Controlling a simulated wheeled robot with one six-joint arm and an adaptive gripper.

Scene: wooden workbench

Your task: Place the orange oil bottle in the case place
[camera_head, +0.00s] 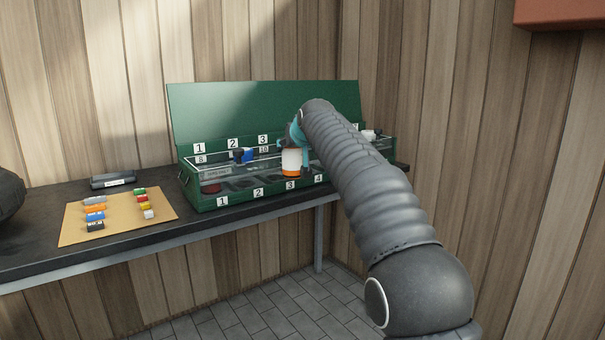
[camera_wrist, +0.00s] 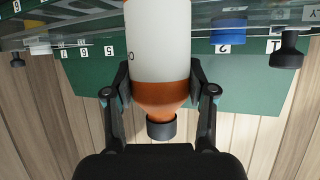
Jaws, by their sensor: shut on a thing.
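The oil bottle (camera_wrist: 160,50) is white with an orange shoulder and a black cap. In the wrist view my gripper (camera_wrist: 158,88) is shut on it, one finger on each side at the orange part. In the head view the bottle (camera_head: 292,160) shows white with an orange band low down, at the numbered green case (camera_head: 210,203), near the front label 3. My gripper (camera_head: 297,132) is at its top, partly hidden by my arm. I cannot tell whether the bottle's base touches the case floor. The case's lid (camera_head: 270,108) stands open.
A blue-and-black item (camera_head: 243,156) stands in the case left of the bottle, and a white item (camera_head: 369,134) at its right end. A tan board (camera_head: 120,218) with several small coloured blocks and a dark grey box (camera_head: 112,180) lie on the bench to the left.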

